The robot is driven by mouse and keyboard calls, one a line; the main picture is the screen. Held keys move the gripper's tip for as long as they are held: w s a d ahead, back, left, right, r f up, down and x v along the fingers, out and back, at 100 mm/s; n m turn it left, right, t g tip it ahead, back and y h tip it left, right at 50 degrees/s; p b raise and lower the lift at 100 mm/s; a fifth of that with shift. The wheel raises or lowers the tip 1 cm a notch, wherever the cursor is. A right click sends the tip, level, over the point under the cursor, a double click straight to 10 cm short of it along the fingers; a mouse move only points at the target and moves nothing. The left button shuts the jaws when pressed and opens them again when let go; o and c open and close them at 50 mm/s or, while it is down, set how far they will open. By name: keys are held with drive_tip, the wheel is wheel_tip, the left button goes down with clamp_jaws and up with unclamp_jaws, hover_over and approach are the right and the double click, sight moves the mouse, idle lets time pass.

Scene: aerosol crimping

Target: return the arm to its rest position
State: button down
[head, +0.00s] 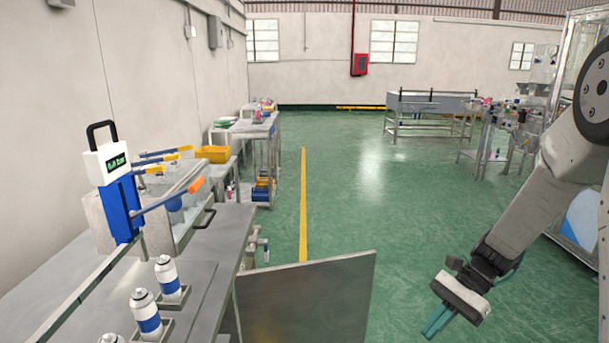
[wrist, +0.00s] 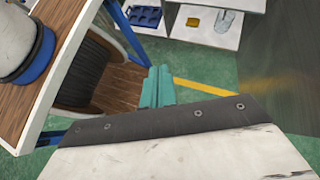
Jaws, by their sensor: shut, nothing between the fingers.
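My arm (head: 535,215) reaches down from the right edge of the head view. My gripper (head: 438,322) hangs at the lower right over the green floor, pointing down and left. Its teal fingers are together with nothing between them. The gripper also shows in the wrist view (wrist: 157,82), with its closed fingers at the middle above the dark mounting plate. It is apart from every surface in the head view.
A metal bench (head: 225,235) at the left holds blue-and-white aerosol cans (head: 167,275) and a blue-and-white crimping device (head: 115,190). A grey panel (head: 305,300) stands left of my gripper. In the wrist view, a wooden-topped unit (wrist: 110,85) is at the left. Green floor (head: 400,200) lies open mid-view.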

drive_tip(key=s+r+n+t+h, duration=0.6)
drive_tip(key=s+r+n+h, duration=0.3)
drive_tip(key=s+r, duration=1)
drive_tip(key=s+n, duration=0.1)
drive_tip(key=n, duration=0.2)
drive_tip(key=shift+n, duration=0.3)
drive_tip(key=shift+r, duration=0.1)
